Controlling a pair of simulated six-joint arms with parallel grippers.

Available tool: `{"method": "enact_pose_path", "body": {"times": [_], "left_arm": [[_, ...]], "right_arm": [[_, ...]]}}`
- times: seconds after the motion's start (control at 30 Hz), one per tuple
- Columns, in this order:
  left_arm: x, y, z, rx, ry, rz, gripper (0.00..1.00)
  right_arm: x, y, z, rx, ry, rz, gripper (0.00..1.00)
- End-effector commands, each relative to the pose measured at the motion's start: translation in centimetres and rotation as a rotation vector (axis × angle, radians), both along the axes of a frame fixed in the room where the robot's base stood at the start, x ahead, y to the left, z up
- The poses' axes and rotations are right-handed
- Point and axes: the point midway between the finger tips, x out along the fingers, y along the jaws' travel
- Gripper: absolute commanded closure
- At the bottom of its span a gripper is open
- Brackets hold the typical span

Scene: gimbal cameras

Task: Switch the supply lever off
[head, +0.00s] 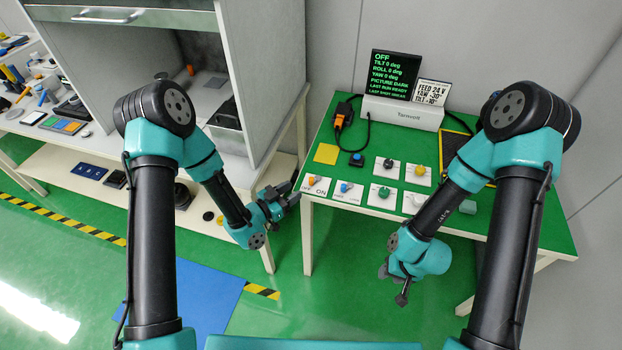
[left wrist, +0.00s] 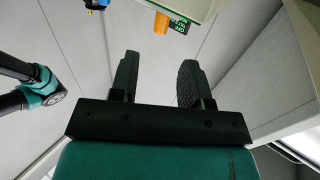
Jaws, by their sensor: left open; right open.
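The supply lever (head: 313,181), orange, sits on a white plate marked ON at the front left corner of the green table. It seems to lean left, but its exact position is too small to tell. My right gripper (head: 394,288) hangs in front of the table's front edge, touching nothing.
Beside the lever stand a blue-handled control (head: 345,187), a green knob (head: 384,192), a black knob (head: 388,163) and a yellow knob (head: 420,170). The black screen (head: 396,74) reads OFF and PICTURE DARK. A grey cabinet (head: 262,75) stands left of the table.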

Motion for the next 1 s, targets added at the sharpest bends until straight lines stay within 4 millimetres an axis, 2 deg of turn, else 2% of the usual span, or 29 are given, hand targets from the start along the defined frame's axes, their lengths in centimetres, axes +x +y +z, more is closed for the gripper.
{"method": "enact_pose_path", "body": {"times": [0.3, 0.5, 0.9, 1.0], "left_arm": [[3.6, -4.1, 0.0, 0.001, -0.002, -0.003, 0.57], [5.2, -5.8, 0.0, 0.001, -0.001, -0.002, 0.57], [5.6, -6.2, 0.0, 0.001, 0.001, 0.000, 0.57], [5.6, -6.2, 0.0, 0.001, 0.001, 0.000, 0.67]], "right_arm": [[0.0, 0.0, 0.0, 0.000, 0.000, 0.000, 0.57], [0.0, 0.0, 0.0, 0.000, 0.000, 0.000, 0.57], [0.0, 0.0, 0.0, 0.000, 0.000, 0.000, 0.57], [0.0, 0.0, 0.0, 0.000, 0.000, 0.000, 0.57]]}}
